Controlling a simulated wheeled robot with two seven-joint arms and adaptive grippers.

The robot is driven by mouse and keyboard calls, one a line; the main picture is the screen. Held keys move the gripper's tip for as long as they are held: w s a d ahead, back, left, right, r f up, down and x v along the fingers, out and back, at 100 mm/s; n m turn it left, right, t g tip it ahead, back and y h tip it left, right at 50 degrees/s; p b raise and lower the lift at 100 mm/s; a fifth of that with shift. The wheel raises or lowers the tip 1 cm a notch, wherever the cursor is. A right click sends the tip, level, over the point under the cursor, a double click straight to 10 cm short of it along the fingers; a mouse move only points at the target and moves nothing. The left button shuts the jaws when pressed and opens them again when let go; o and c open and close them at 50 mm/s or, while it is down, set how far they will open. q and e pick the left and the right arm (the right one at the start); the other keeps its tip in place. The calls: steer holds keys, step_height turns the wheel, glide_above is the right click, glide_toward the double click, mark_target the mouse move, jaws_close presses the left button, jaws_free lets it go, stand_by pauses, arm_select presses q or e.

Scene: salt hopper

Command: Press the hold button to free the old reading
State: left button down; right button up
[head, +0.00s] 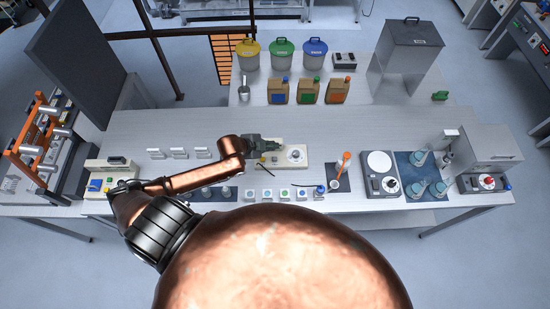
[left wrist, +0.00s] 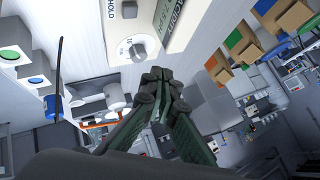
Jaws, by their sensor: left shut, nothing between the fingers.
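A cream instrument box (head: 292,163) with a round white dial sits mid-table in the head view. My right gripper is not in view.
Several small boxes with coloured buttons (head: 267,194) line the table front. The table left of the gripper has bare patches.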

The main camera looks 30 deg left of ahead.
mark_target(274, 160)
arm_select(q)
steer(key=f+b, duration=0.2)
steer(key=f, duration=0.1)
steer(key=shift+s+d+f, duration=0.1)
steer(key=shift+s+f, duration=0.05)
steer(key=shift+s, duration=0.05)
step_height(274, 160, down, 4)
steer(key=b, duration=0.3)
steer(key=shift+w, duration=0.1)
steer(key=shift+f+b, duration=0.3)
steer(key=shift+f, duration=0.05)
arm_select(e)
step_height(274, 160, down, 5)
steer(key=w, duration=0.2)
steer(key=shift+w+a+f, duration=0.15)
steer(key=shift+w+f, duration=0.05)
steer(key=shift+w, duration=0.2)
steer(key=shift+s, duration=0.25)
arm_select(q)
steer(key=shift+f, duration=0.45)
